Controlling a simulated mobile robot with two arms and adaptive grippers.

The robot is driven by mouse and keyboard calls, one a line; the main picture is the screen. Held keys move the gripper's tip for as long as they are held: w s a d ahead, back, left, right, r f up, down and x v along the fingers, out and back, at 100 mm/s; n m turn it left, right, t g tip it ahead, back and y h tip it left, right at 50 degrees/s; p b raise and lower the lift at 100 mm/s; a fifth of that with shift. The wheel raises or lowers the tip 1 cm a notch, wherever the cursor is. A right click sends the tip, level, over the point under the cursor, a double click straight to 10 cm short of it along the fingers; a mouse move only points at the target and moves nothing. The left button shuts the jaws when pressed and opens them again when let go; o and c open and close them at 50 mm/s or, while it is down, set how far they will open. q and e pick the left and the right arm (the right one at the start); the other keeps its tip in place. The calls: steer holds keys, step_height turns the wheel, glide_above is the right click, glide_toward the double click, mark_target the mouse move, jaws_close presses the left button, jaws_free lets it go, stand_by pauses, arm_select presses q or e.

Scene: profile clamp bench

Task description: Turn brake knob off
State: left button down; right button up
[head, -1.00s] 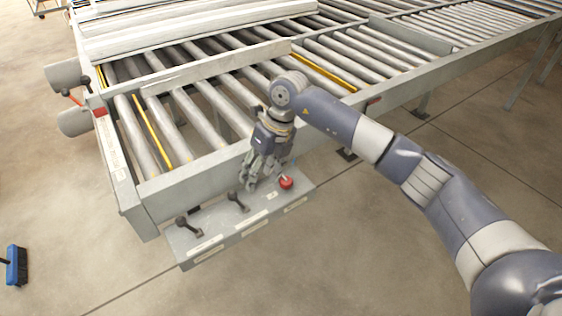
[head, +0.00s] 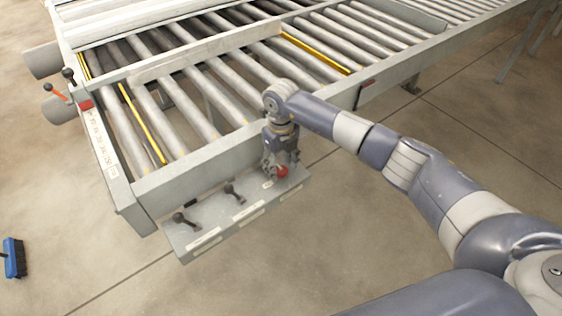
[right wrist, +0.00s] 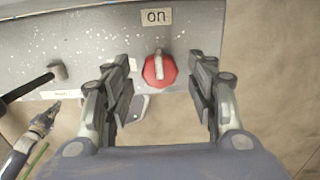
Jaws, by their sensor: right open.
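The red brake knob (head: 282,171) sits at the right end of the grey control panel (head: 245,212) in the head view. In the right wrist view the knob (right wrist: 158,72) is red with a pale raised bar, which points up towards a label reading "on" (right wrist: 156,16). My right gripper (head: 279,170) is at the knob, coming from above. In the right wrist view its open fingers (right wrist: 160,95) stand left and right of the knob, with a gap on each side. My left gripper cannot be made out in the head view.
Two black levers (head: 184,221) (head: 233,192) stand on the panel left of the knob. The roller conveyor's side rail (head: 190,170) runs behind the panel. Open floor lies in front.

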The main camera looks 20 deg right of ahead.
steer(key=shift+f, duration=0.25)
steer(key=c, duration=1.1)
arm_select(q)
steer(key=shift+s, duration=0.25)
steer(key=shift+f, duration=0.1)
